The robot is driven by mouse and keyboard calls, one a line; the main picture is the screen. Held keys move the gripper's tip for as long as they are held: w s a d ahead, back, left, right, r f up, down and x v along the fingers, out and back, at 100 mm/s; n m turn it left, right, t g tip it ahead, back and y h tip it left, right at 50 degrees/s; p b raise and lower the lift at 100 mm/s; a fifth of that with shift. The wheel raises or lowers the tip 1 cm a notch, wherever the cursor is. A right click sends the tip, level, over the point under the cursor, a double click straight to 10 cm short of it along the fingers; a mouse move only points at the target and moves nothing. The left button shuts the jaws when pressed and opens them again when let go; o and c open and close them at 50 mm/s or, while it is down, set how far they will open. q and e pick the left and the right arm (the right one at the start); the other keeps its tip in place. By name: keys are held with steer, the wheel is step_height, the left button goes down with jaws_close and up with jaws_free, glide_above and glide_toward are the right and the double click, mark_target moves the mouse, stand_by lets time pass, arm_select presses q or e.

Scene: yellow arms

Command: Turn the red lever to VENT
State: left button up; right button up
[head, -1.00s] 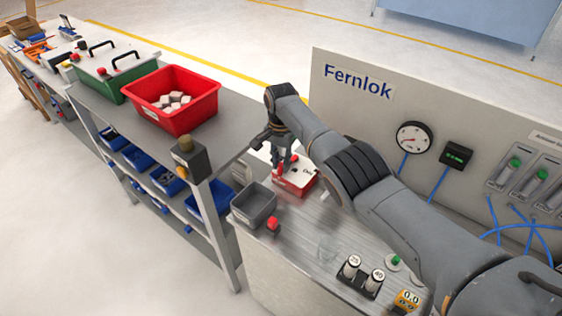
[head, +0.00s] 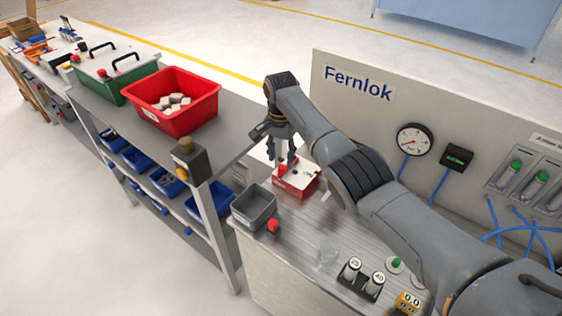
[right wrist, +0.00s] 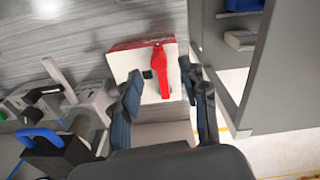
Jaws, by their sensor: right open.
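The red lever (right wrist: 161,72) is mounted on the white top of a small red-sided box (right wrist: 128,62). In the right wrist view it lies roughly lengthwise toward my gripper, beside a dark square spot. In the head view the box (head: 299,182) stands on the metal bench, its lever partly hidden below my fingers. My right gripper (head: 281,160) is open above the box. In the right wrist view the fingers of my right gripper (right wrist: 165,80) are on either side of the lever, apart from it. The lettering on the box is too small to read. My left gripper is not in view.
A grey bin (head: 254,208) and a red knob (head: 273,225) are in front of the box. The Fernlok panel (head: 350,115) with gauge (head: 414,138) rises behind. A shelf with a red crate (head: 150,112) is at the left. Weights (head: 352,267) stand near the front.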

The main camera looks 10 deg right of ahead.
mark_target(281, 166)
step_height(281, 166, up, 9)
steer(key=shift+f, duration=0.15)
